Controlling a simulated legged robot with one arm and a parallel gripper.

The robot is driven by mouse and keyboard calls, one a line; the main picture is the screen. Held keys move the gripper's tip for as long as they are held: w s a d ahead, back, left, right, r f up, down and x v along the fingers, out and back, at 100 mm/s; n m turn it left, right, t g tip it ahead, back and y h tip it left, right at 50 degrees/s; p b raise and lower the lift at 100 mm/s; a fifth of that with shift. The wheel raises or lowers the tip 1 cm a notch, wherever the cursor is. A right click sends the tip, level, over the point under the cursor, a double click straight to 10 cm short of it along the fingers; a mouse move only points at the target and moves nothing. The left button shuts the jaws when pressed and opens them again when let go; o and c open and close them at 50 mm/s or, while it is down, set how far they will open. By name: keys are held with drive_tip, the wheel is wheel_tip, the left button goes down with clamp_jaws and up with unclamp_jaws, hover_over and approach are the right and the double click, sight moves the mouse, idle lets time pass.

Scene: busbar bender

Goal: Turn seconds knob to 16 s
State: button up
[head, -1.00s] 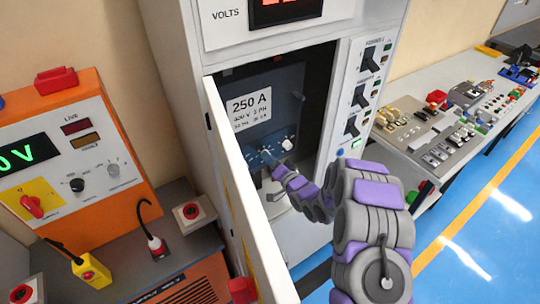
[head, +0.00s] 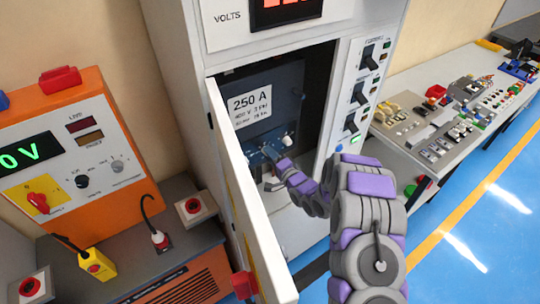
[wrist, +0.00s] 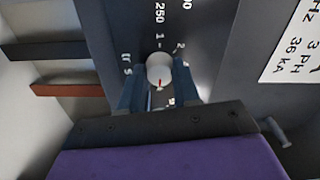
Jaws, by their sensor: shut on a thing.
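The seconds knob (wrist: 159,69) is a small round light knob with a red pointer mark, on the dark panel inside the open cabinet. In the wrist view, white scale marks surround it, and its red mark points toward the bottom of the picture. My gripper (wrist: 160,88) is shut on this knob, with one blue finger on each side. In the head view my gripper (head: 272,156) reaches into the cabinet at the lower part of the panel, and the knob is hidden there. The exact scale value is too small to read.
A second white knob (head: 287,141) sits to the right on the same panel. The open cabinet door (head: 240,190) stands close to the left of my arm. A "250 A" label (head: 250,107) is above. Switches (head: 357,95) line the cabinet's right front.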

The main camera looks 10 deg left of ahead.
drive_tip(key=shift+d+f, duration=0.1)
drive_tip(key=shift+f, duration=0.15)
drive_tip(key=o, duration=1.1)
drive_tip(key=shift+w, duration=0.1)
drive_tip(key=shift+c, duration=0.2)
drive_tip(key=shift+r, duration=0.1)
drive_tip(key=v, duration=1.7)
drive_tip(key=shift+d, duration=0.15)
